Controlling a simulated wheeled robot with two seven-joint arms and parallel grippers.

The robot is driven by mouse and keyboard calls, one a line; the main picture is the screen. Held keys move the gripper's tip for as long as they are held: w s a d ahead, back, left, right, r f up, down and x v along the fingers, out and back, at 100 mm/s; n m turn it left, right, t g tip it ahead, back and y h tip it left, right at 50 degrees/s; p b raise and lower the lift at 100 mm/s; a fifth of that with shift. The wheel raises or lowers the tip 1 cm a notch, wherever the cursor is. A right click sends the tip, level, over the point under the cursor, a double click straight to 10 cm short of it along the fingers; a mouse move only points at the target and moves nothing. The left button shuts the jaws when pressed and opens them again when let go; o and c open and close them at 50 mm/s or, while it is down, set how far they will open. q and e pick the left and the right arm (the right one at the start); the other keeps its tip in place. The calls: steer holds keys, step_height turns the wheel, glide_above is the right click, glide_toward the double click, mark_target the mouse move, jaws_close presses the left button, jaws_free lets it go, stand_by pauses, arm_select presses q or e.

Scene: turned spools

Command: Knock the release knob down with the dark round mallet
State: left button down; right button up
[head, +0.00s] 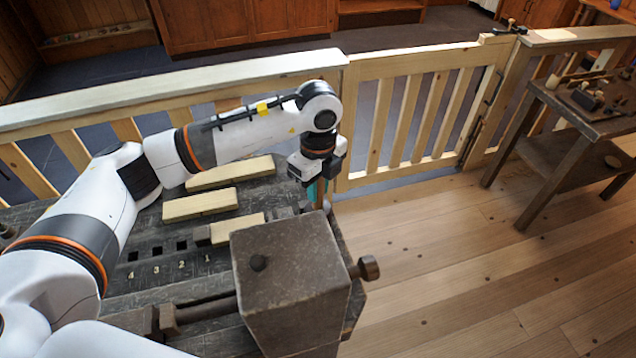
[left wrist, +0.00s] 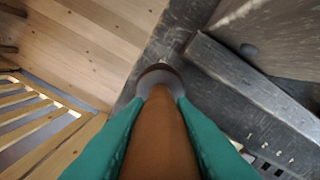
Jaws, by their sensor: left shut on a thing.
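My left gripper (head: 318,188) is above the far right corner of the dark workbench (head: 150,290). Its teal fingers are shut on a brown handle (left wrist: 158,130). A dark round end, seemingly the mallet head (left wrist: 157,75), shows beyond the fingertips in the left wrist view; in the head view it is mostly hidden. My right gripper is not in view.
Several pale wooden bars (head: 200,204) lie on the bench behind a row of numbered square holes. A screw handle (head: 368,268) sticks out right of the block. A slatted fence and gate (head: 410,110) stand behind. A side table (head: 590,120) is at right; the floor between is clear.

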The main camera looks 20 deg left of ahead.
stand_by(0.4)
arm_select(q)
step_height(320, 180, up, 3)
steer(key=shift+r+p, duration=0.15)
steer(key=shift+p, duration=0.8)
step_height(320, 180, down, 4)
steer(key=b, duration=0.3)
steer(key=shift+r+p, duration=0.85)
steer(key=shift+r, duration=0.95)
